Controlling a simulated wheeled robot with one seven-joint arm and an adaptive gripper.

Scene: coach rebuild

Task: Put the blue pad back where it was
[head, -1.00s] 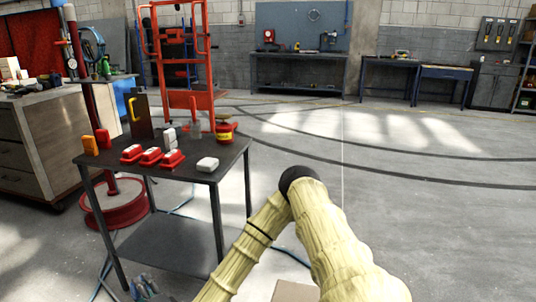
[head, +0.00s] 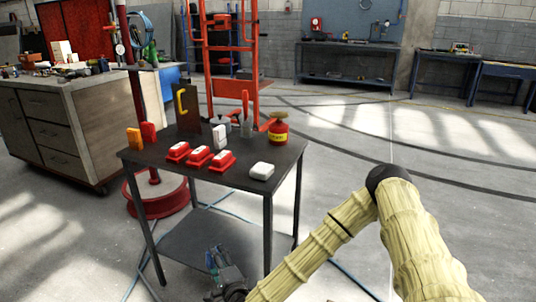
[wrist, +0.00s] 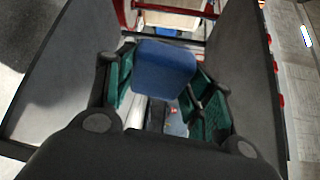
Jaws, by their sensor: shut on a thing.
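The blue pad (wrist: 164,70) is a small block with rounded corners. In the wrist view it sits between the green-lined fingers of my gripper (wrist: 163,88), which is shut on it. In the head view my gripper (head: 222,262) is low, in front of the dark table and near the height of its lower shelf. The dark table (head: 240,188) carries several red-and-white blocks (head: 199,156), a white block (head: 262,171), an orange block (head: 134,138) and a red block (head: 148,132).
A red pot with a yellow label (head: 278,134) and an upright dark plate with a yellow handle (head: 188,108) stand at the table's back. The lower shelf (head: 195,240) looks largely bare. A drawer cabinet (head: 75,125) stands left. Open floor lies right.

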